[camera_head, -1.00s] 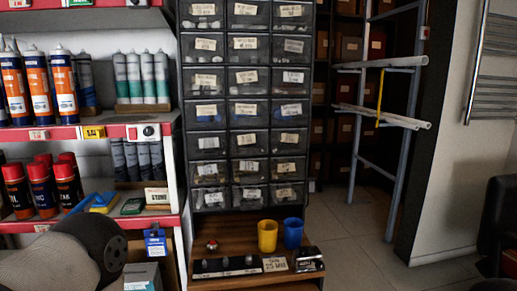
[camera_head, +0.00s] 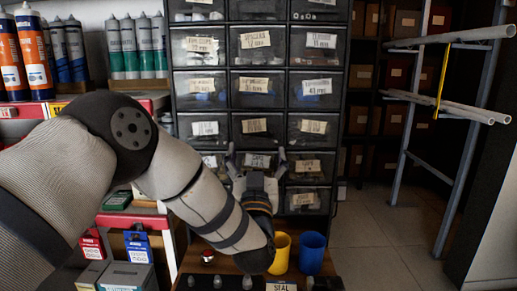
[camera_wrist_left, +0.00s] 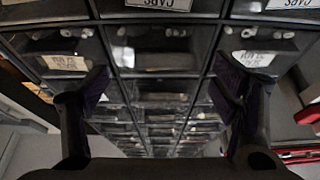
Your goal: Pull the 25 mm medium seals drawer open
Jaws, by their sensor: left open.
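A dark cabinet of small clear-fronted drawers with paper labels stands ahead, three columns wide. Most labels are too blurred to read, so I cannot tell for certain which drawer is the 25 mm medium seals one. My left gripper (camera_head: 256,158) is open in front of a low middle-column drawer (camera_head: 257,160), with its fingers to either side of that drawer's label. In the left wrist view the open fingers (camera_wrist_left: 160,78) flank a middle-column drawer (camera_wrist_left: 165,42); nothing is between them. I cannot tell whether they touch it. All drawers look shut. My right gripper is not in view.
A yellow cup (camera_head: 280,254) and a blue cup (camera_head: 312,252) stand on the wooden ledge below the drawers. A card (camera_head: 282,286) lies at its front. Shelves with cartridges (camera_head: 30,50) are on the left. A pipe rack (camera_head: 455,130) stands right, with clear floor before it.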

